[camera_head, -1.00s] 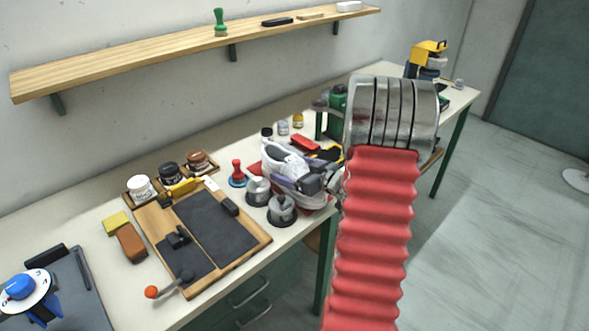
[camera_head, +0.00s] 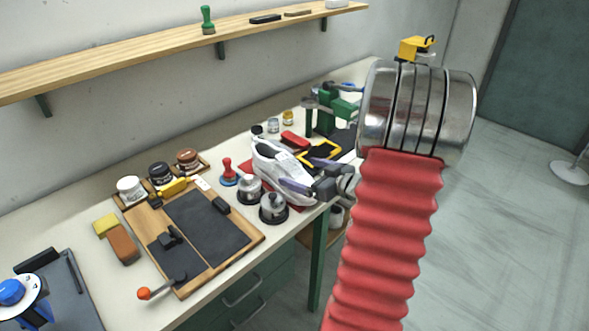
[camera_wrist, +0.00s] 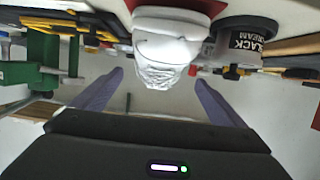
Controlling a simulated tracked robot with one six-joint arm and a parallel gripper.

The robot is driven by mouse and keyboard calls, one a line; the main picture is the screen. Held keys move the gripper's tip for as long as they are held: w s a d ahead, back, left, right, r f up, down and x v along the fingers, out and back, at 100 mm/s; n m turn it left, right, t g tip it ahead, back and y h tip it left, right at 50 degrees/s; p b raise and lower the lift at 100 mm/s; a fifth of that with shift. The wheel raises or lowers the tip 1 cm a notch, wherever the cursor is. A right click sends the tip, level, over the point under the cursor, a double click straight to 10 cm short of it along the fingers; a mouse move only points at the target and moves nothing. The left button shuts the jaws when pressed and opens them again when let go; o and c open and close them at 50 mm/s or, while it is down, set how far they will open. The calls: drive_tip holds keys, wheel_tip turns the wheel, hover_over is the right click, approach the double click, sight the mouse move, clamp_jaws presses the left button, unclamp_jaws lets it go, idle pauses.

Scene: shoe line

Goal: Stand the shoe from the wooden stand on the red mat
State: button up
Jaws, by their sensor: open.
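The white shoe (camera_head: 275,160) is on the red mat (camera_head: 246,167) on the bench and looks upright, sole down. Its white end (camera_wrist: 165,45) shows at the top of the wrist view, where the red mat (camera_wrist: 205,6) shows behind it. My gripper (camera_head: 309,175) is open at the shoe's near right end. In the wrist view its two purple fingers (camera_wrist: 158,78) are wide apart, one on each side of the shoe's end, with visible gaps. I cannot make out the wooden stand for certain.
Tins (camera_head: 273,208) and a red-handled stamp (camera_head: 228,172) stand close left of the shoe. A yellow-framed item (camera_head: 320,152) and green press (camera_head: 327,110) stand behind. Open floor lies right of the bench.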

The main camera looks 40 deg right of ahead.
drive_tip(key=shift+v, duration=1.55)
drive_tip(key=shift+w, duration=0.1)
drive_tip(key=shift+w+r, duration=0.15)
drive_tip(key=w+r+h, duration=0.1)
drive_tip(key=r, duration=0.1)
drive_tip(key=w+a+r+g+h, duration=0.1)
drive_tip(key=w+r, duration=0.1)
drive_tip(key=w+a+r+h, duration=0.1)
drive_tip(key=w+r, duration=0.1)
drive_tip(key=shift+g+h, duration=0.3)
drive_tip(key=s+a+r+m+g, duration=0.1)
drive_tip(key=s+a+r+g, duration=0.2)
drive_tip(key=a, duration=0.7)
drive_tip(key=s+a+r+m+g, duration=0.15)
drive_tip(key=s+a+r, duration=0.3)
drive_tip(key=a, duration=0.65)
drive_tip(key=s+a+f+n+g+y, duration=0.2)
drive_tip(key=s+a+g+y, duration=0.1)
drive_tip(key=s+a, duration=0.8)
drive_tip(key=a, duration=0.3)
drive_tip(key=shift+f, duration=0.35)
drive_tip(key=shift+s+d, duration=0.1)
